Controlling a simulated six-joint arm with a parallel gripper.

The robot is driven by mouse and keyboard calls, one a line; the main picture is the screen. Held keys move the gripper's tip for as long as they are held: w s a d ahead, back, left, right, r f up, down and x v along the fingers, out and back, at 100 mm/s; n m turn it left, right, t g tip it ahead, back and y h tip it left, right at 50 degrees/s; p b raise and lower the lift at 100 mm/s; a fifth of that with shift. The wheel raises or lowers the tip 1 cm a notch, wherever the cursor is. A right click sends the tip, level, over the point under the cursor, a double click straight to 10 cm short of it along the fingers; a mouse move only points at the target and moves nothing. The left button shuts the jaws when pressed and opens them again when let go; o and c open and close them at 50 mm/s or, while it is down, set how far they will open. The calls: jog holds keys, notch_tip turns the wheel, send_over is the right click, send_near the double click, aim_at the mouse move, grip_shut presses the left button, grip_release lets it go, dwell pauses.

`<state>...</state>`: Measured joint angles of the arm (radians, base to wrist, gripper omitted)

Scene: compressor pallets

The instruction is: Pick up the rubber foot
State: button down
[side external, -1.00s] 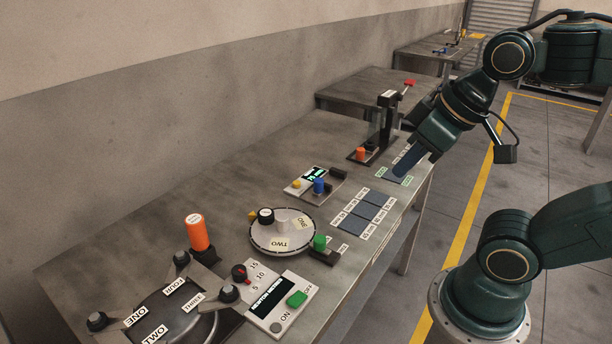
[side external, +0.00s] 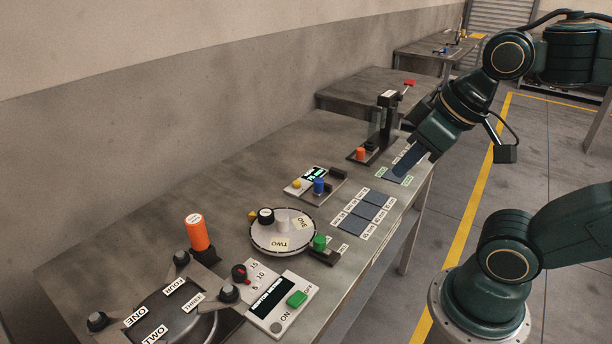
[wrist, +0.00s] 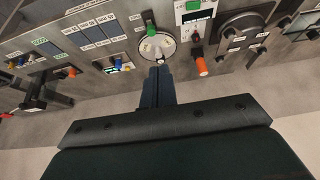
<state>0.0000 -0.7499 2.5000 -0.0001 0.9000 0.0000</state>
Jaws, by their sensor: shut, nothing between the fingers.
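I cannot identify the rubber foot with certainty. A small black round piece with a pale top (side external: 266,215) stands on the white turntable (side external: 262,247), beside a white cylinder and the labels ONE and TWO. My gripper (side external: 400,168) is shut and empty in the side view, over the far right end of the bench near the dark labelled pads. In the wrist view my gripper (wrist: 157,72) has its fingers together, and the turntable (wrist: 170,57) shows beyond the tips.
On the bench (side external: 130,255) stand an orange cylinder (side external: 197,232), a dark labelled disc with clamps (side external: 178,308), a white control box (side external: 281,304) and a gauge with a blue knob (side external: 319,186). A black post stand (side external: 386,120) is close to my gripper. The bench's back left is clear.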

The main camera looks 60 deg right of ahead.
jog(key=c, duration=0.7)
grip_release()
jog(key=shift+c, duration=0.2)
jog(key=shift+w, duration=0.1)
jog(key=n+g+y, duration=0.2)
jog(key=n+y, duration=0.1)
jog(key=n, duration=0.5)
send_over(266, 217)
jog(key=d, duration=0.3)
jog(key=shift+s+a+f, duration=0.1)
jog(key=shift+s+f, duration=0.1)
jog(key=shift+f, duration=5.65)
jog(key=shift+s+a+f, duration=0.1)
jog(key=shift+s+f, duration=0.05)
jog(key=shift+f, duration=5.65)
jog(key=shift+f, duration=0.1)
